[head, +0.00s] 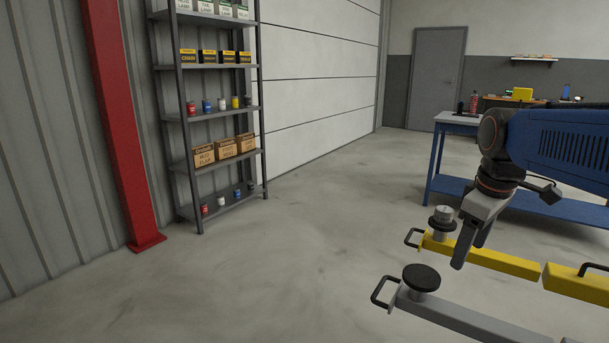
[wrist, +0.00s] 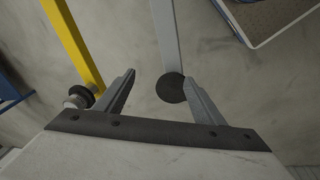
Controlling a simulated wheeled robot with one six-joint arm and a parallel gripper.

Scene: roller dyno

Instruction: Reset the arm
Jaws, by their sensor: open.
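My gripper (head: 469,255) is open and empty, pointing down at the right of the head view. A grey lift arm (head: 468,321) with a round black pad (head: 421,277) and a black loop handle (head: 380,291) at its end lies below and in front of it. I cannot tell whether anything touches the gripper.
A blue workbench (head: 445,158) stands behind my arm. A shelf rack (head: 215,111) with boxes and cans and a red column (head: 122,120) stand at left. The middle floor (head: 290,260) is clear. A grey door (head: 436,78) is at the back.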

